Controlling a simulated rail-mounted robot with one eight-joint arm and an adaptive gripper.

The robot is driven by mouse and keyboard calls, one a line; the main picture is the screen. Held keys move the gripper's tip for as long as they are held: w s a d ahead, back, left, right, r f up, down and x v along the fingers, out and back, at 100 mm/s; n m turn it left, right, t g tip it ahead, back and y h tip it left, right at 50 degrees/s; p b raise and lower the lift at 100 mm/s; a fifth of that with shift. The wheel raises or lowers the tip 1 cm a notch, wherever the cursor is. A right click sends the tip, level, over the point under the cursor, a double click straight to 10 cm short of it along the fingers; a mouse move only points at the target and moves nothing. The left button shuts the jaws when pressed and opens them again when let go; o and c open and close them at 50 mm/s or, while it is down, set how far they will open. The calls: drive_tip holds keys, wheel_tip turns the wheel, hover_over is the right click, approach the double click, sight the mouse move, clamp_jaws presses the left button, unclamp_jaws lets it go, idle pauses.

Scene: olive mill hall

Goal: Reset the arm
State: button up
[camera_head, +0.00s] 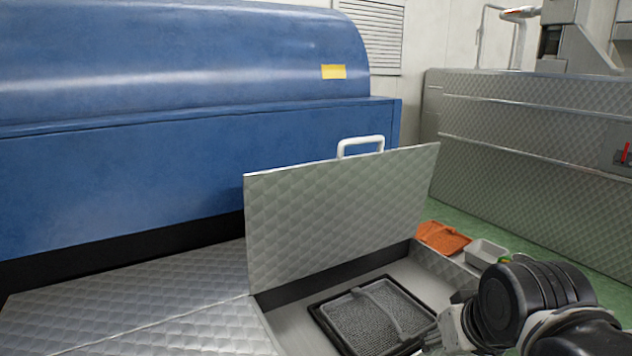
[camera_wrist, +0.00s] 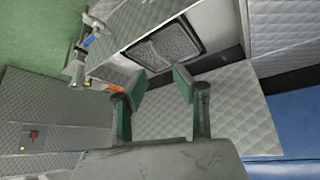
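My gripper (camera_wrist: 160,82) is in the wrist view with its two green-padded fingers spread apart. Nothing shows between them. Past the fingertips are a quilted metal surface and the open pit with a dark-framed mesh filter (camera_wrist: 168,45). In the head view my arm comes in at the lower right, beside the pit. My gripper's fingers cannot be made out there. The filter (camera_head: 375,318) lies flat in the pit, with a grey bar across it.
A quilted metal lid (camera_head: 340,215) with a white handle (camera_head: 361,146) stands raised over the pit. A blue machine (camera_head: 180,130) fills the back left. An orange item (camera_head: 443,238) and a light tray (camera_head: 486,252) lie right of the pit. A quilted metal cabinet (camera_head: 535,145) stands further right.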

drive_tip(key=s+r+p, duration=0.3)
drive_tip(key=r+p, duration=1)
drive_tip(key=p, duration=0.2)
drive_tip(key=shift+r+t, duration=0.15)
drive_tip(key=shift+t, duration=0.15)
drive_tip(key=shift+s, duration=0.1)
